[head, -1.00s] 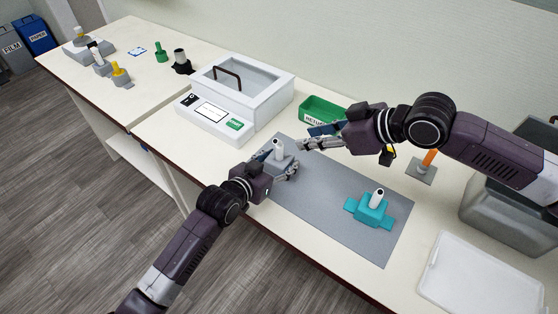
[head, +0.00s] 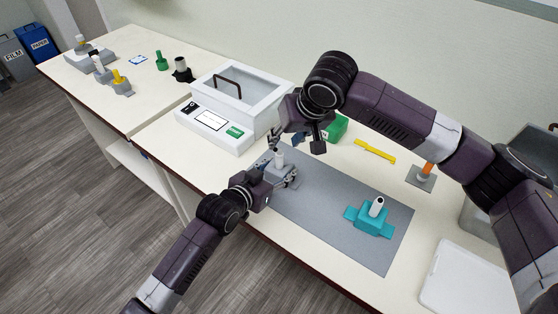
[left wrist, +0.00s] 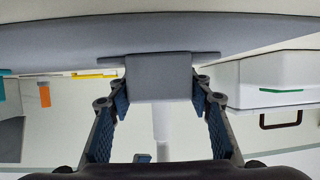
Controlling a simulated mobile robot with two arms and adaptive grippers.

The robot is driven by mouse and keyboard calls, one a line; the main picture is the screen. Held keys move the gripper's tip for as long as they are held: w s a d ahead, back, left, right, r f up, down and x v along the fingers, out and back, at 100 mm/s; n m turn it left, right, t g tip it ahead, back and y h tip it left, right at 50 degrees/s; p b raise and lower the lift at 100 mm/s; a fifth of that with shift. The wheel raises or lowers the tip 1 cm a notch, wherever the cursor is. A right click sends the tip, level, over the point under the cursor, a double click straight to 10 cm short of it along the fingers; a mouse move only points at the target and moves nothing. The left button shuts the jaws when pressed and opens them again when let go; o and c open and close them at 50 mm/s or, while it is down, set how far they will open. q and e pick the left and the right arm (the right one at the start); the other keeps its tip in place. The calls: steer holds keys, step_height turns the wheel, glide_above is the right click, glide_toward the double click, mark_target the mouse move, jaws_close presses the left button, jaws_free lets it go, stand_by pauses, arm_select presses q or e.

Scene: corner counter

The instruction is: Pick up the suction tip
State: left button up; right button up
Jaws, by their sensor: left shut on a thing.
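A white suction tip (head: 279,157) stands upright in a grey holder (head: 290,164) at the far left end of the grey mat. My left gripper (head: 287,181) is shut on the grey holder from the near side. In the left wrist view, which appears upside down, the holder block (left wrist: 158,78) sits between the fingers and the white tip (left wrist: 161,122) points down. My right gripper (head: 283,138) is just above and behind the tip, pointing downward. Its finger opening is too small to judge. Another white tip (head: 377,206) stands in a teal holder (head: 371,225).
A white machine (head: 235,100) with a handled lid stands behind, left of the mat. A green bin (head: 337,127), yellow bar (head: 375,151) and orange piece on a grey base (head: 426,170) lie at the back. A white tray (head: 480,275) is front right. The mat's middle is clear.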

mark_target(279, 154)
steer(key=s+a+r+m+h, duration=0.2)
steer(key=a+r+m+h, duration=0.25)
steer(key=m, duration=0.25)
steer(key=x, duration=0.4)
steer(key=d+x, duration=0.1)
steer(key=x, duration=0.2)
steer(key=shift+s, duration=0.3)
steer(key=shift+s+d+x, duration=0.15)
steer(key=shift+x, duration=1.2)
steer(key=shift+s+d+x, duration=0.1)
steer(key=shift+d+x, duration=0.05)
steer(key=shift+x, duration=1.2)
steer(key=shift+f, duration=0.1)
steer(key=shift+c, duration=0.6)
steer(key=c, duration=0.7)
